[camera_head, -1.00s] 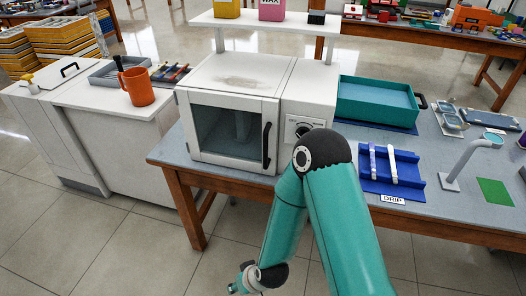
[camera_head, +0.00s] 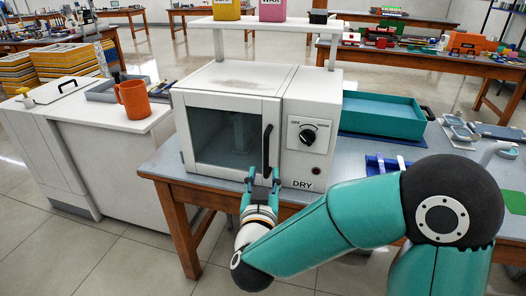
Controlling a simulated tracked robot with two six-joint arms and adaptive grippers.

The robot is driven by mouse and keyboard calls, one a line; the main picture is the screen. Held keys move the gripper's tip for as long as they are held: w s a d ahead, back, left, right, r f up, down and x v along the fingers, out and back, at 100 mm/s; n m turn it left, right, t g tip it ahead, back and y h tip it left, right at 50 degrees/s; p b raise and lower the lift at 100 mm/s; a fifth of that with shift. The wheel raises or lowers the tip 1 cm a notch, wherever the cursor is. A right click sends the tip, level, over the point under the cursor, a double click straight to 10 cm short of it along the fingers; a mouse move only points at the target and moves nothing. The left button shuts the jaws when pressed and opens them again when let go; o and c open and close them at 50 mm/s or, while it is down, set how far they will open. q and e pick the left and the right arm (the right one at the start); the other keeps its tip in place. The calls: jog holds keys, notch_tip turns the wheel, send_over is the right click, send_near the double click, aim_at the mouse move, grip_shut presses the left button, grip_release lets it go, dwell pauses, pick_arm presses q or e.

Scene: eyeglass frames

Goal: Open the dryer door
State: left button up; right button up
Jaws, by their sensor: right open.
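The dryer (camera_head: 300,97) is a white box on the grey table, with a control knob (camera_head: 308,134) and the label DRY on its right panel. Its door (camera_head: 232,101) has a dark window and looks closed. The black vertical door handle (camera_head: 267,149) is on the door's right edge. My right gripper (camera_head: 263,174) is open, with its two fingers pointing up at the lower end of the handle, one on each side of it in the picture. I cannot tell whether they touch it. My left gripper is not in view.
A teal tray (camera_head: 384,115) stands right of the dryer. A blue rack (camera_head: 374,163) is partly hidden behind my right arm. An orange mug (camera_head: 133,99) stands on the white counter at left. A shelf (camera_head: 262,24) with yellow and pink boxes is above the dryer. Floor in front is clear.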

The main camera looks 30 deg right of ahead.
aim_at(266, 151)
jog(key=x, duration=1.1)
jog(key=shift+w+d+f+p, duration=0.1)
jog(key=shift+w+f+p, duration=0.05)
jog(key=shift+w+p, duration=0.15)
jog(key=shift+c, duration=0.2)
grip_shut()
